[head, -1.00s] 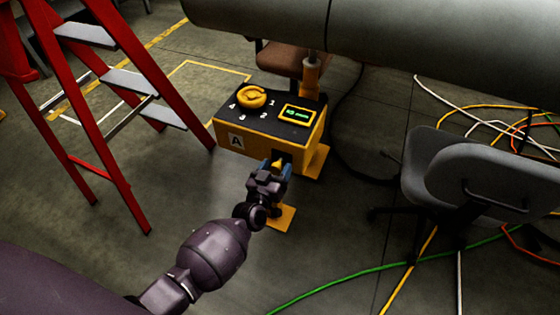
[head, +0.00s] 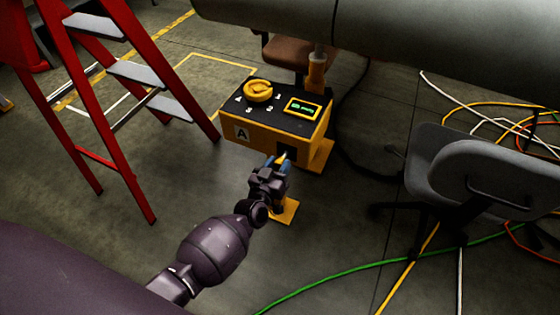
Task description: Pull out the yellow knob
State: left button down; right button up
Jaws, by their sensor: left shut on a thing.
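The yellow box (head: 262,139) with a black top and a letter A stands below the large grey cylinder. A small yellow knob (head: 279,160) is at a dark opening in the box's front face, near its right end. A short pale shaft (head: 286,153) shows between the knob and the opening. My left gripper (head: 277,164) is in front of the box with its blue-tipped fingers shut on the knob, which hide much of it. A round yellow dial (head: 258,90) sits on the box top among printed numbers. My right gripper is not in view.
A red ladder (head: 125,160) stands to the left. A grey office chair (head: 470,165) is at the right. Green (head: 350,268) and other cables lie on the floor. The big grey cylinder (head: 440,40) hangs above and behind the box. Floor left of my arm is clear.

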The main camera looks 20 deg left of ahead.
pick_arm(q)
jog(key=shift+s+r, duration=0.15)
jog(key=shift+s, duration=0.7)
jog(key=shift+f, duration=0.25)
jog(key=c, duration=0.8)
grip_release()
jog(key=shift+s, duration=0.15)
jog(key=shift+o, duration=0.3)
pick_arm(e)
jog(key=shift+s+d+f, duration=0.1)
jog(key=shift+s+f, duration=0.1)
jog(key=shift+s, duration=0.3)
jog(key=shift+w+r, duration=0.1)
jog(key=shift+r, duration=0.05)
